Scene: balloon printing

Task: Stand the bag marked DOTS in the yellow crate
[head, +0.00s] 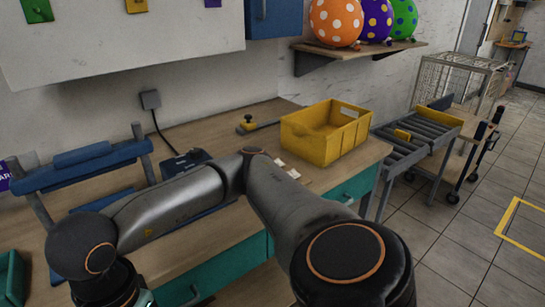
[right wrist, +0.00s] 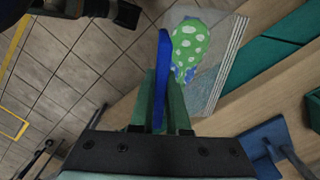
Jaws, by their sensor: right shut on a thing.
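The yellow crate (head: 352,145) stands upright on the right end of the wooden bench in the head view; I see nothing standing above its rim. In the right wrist view my right gripper (right wrist: 162,72) is shut on a blue strip (right wrist: 163,50), seen edge-on. A clear bag (right wrist: 212,85) with a green, white-dotted balloon print extends beside the strip and appears to hang from it. The bag overlaps the bench edge and floor in that view. I cannot read the word DOTS. My left gripper is not in view; the right gripper is outside the head view.
A blue rack (head: 85,165) stands at the bench's left, with a partly cut-off purple label beside it. Small white pieces (head: 287,170) lie left of the crate. A roller conveyor (head: 415,140) adjoins the bench's right end. Dotted balloons (head: 336,20) sit on a wall shelf.

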